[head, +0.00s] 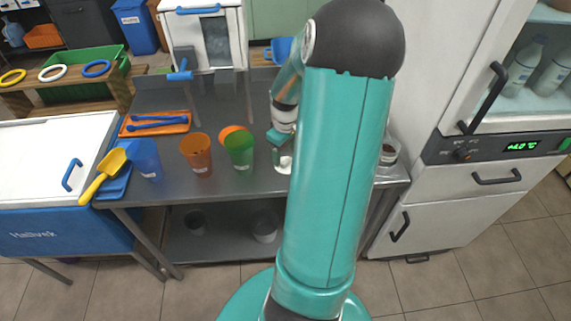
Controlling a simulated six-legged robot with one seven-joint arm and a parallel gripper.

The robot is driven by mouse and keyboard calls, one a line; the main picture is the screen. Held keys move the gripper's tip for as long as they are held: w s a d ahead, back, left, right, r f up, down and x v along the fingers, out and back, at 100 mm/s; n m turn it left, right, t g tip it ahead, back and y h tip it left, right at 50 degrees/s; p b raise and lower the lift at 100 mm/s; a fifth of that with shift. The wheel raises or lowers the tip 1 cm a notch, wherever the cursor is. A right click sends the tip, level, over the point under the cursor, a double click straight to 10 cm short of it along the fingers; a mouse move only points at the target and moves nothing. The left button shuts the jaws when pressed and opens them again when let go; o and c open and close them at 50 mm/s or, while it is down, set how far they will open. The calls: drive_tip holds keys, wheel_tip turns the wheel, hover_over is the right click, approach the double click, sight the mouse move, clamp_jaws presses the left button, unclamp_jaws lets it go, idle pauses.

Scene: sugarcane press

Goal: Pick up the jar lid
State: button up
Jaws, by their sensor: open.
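My gripper (280,154) is partly hidden behind my own arm, low over the steel table (262,184), just right of a green cup (239,150). It is open. A small white piece shows at the fingers, too small to identify. A jar-like round container (388,154) stands at the table's right end, partly covered by my arm. An orange round shape (230,131) shows behind the green cup; I cannot tell whether it is a lid. I cannot clearly make out the jar lid; my arm covers part of the table.
An orange cup (197,155) and blue cup (146,159) stand left of the green one. An orange tray (155,124) holds blue tools. A yellow scoop (103,176) lies at the left edge. A white cooler (58,150) and a fridge (460,130) flank the table.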

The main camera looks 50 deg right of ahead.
sight(286, 163)
drive_tip(key=shift+f, duration=1.35)
drive_tip(key=c, duration=1)
drive_tip(key=shift+r, duration=0.1)
drive_tip(key=shift+c, duration=0.2)
